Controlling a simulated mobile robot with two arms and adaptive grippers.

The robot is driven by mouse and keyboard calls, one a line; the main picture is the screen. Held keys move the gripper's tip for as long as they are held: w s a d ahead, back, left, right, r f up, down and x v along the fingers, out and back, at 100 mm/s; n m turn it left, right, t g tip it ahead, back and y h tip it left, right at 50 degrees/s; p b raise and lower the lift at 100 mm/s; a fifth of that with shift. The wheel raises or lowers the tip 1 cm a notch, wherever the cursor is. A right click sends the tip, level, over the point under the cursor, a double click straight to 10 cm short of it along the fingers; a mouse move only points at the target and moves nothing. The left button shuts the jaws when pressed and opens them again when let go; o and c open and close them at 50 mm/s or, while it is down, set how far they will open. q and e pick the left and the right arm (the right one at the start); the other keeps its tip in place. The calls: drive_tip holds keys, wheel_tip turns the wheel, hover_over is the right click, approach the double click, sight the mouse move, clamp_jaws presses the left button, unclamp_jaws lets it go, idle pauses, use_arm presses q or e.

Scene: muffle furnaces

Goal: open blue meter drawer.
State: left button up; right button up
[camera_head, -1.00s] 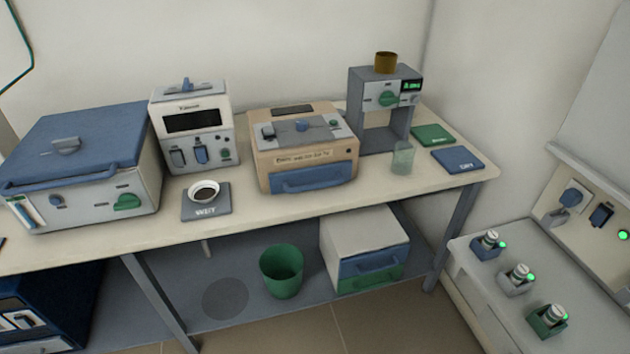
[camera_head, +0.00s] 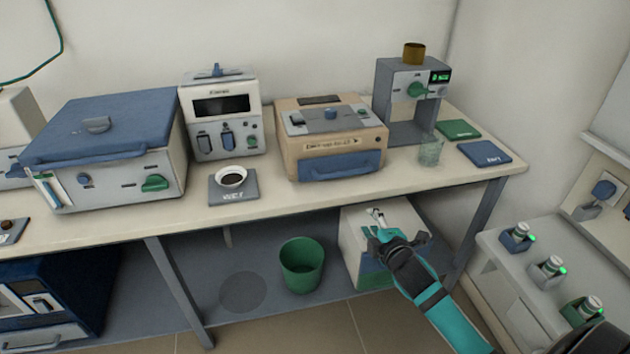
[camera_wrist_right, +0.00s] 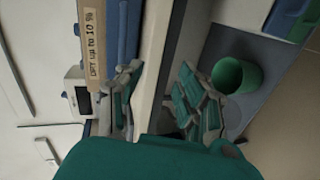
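The beige meter (camera_head: 292,150) stands on the table with a blue drawer (camera_head: 340,167) low in its front. The drawer looks shut, with a blue handle across it. In the right wrist view, the blue drawer (camera_wrist_right: 129,32) shows at the top, beside the "DRY up to 10 %" label (camera_wrist_right: 92,45). My right gripper (camera_head: 395,230) is below and to the right of the drawer, in front of the white cabinet under the table. Its fingers are apart and empty in the wrist view (camera_wrist_right: 158,100). My left gripper is out of view.
The table edge (camera_head: 270,207) lies between my right gripper and the meter. A white cabinet (camera_head: 352,240) is partly hidden by my arm. A green bin (camera_head: 302,268) stands left of it. A glass (camera_head: 430,152) and a grey stand (camera_head: 383,95) are right of the meter.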

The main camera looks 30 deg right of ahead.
sight(346, 175)
wheel_tip(346, 175, up, 6)
drive_tip(key=w+a+n+t, duration=0.1)
drive_tip(key=w+a, duration=0.1)
drive_tip(key=b+x, duration=0.1)
drive_tip(key=x, duration=1.5)
drive_tip(key=shift+w+d+f, duration=0.15)
drive_tip(key=shift+w+d, duration=0.05)
drive_tip(key=shift+d, duration=0.05)
drive_tip(key=shift+c, duration=0.3)
clamp_jaws()
